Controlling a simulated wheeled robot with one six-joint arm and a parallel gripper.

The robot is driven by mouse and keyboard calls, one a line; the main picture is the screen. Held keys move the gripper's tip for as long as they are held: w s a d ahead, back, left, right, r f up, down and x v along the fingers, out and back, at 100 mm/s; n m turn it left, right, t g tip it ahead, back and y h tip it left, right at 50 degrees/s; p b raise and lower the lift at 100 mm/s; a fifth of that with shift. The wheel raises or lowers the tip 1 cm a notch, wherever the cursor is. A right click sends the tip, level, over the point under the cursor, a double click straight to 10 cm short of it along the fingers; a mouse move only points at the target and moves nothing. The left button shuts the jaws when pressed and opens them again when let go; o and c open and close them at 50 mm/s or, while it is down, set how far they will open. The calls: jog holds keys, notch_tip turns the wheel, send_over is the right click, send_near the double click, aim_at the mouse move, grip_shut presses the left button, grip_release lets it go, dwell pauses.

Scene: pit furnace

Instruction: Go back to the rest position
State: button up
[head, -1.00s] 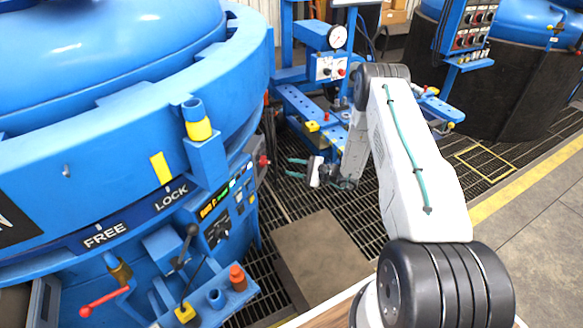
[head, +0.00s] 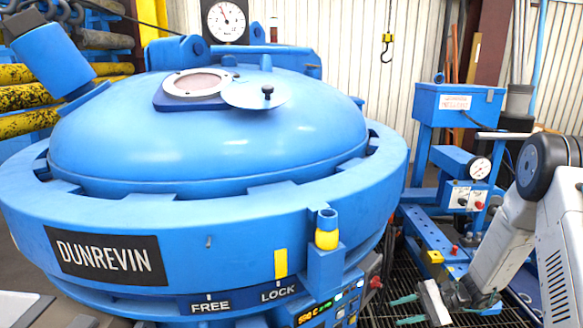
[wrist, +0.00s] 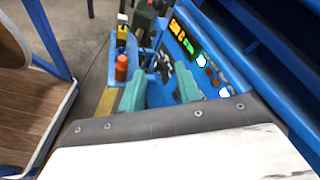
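My gripper (head: 407,310) is at the bottom right of the head view, to the right of the furnace's control panel (head: 330,306). Its two teal fingers are apart with nothing between them. The fingers also show in the wrist view (wrist: 160,90), pointing toward the panel's lit displays (wrist: 185,38) and the blue shelf. My white arm comes in from the right edge of the head view. The big blue pit furnace (head: 215,150), marked DUNREVIN, fills the left and middle, with its domed lid seated in the ring.
A blue stand with a gauge (head: 479,168) is behind my arm. An orange-red knob (wrist: 121,68) stands on the blue shelf, close to the fingers in the wrist view. A wood-topped surface (wrist: 35,110) is at left. A crane hook (head: 387,48) hangs at the back.

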jog(key=s+a+r+n+h, duration=0.1)
jog(key=s+r+n+h, duration=0.4)
jog(key=s+r, duration=1)
jog(key=s+a+r+n+t+h, duration=0.1)
jog(key=s+r+n+h, duration=0.5)
jog(key=s+r, duration=0.9)
jog(key=shift+a+r+h, duration=0.5)
jog(key=shift+a+h, duration=0.1)
jog(key=shift+h, duration=1)
